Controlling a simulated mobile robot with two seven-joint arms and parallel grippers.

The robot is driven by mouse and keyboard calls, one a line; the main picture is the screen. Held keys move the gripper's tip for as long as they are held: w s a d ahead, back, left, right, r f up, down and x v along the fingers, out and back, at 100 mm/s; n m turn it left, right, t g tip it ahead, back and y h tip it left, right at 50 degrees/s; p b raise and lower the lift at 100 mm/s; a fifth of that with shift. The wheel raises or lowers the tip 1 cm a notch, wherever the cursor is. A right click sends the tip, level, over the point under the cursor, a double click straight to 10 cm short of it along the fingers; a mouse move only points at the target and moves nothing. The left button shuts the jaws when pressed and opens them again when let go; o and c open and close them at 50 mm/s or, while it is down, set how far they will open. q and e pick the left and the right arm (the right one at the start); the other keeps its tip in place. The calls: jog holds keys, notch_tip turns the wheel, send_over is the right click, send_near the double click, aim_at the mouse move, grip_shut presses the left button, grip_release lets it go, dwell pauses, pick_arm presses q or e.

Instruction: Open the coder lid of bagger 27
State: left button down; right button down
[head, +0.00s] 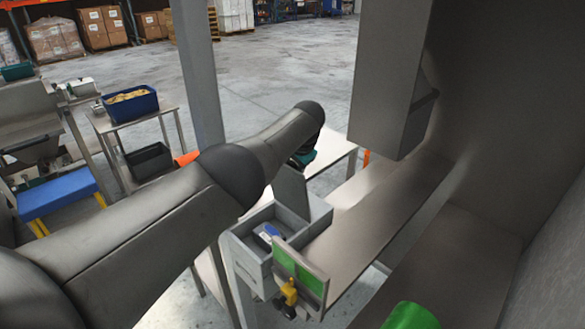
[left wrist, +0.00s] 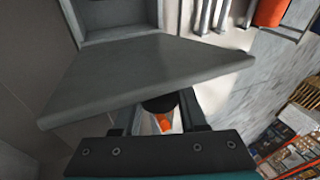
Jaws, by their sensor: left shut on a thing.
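The grey coder box (head: 249,262) stands open-topped in the head view, with a blue and dark part (head: 268,233) inside it. Its grey lid (head: 290,190) stands raised, roughly upright, at the far side of the box. In the left wrist view the lid (left wrist: 150,68) is a broad plate across the middle, with the box's open inside (left wrist: 115,18) beyond it. My left gripper (left wrist: 160,108) is shut on the lid's black knob (left wrist: 160,102). In the head view my arm and the lid hide its fingers. My right gripper is not in view.
A panel with green faces (head: 298,272) and a yellow handle (head: 289,292) sits at the box's front. A grey column (head: 395,85) hangs to the right above a metal ledge (head: 375,215). A post (head: 200,75) rises behind my left arm. Tables with bins (head: 131,106) stand at left.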

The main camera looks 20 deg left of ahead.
aim_at(294, 165)
pick_arm(q)
jog(key=shift+d, duration=0.1)
jog(key=shift+c, duration=2.3)
grip_release()
jog(key=shift+f, duration=0.1)
jog(key=p+v, duration=0.3)
jog(key=v, duration=1.2)
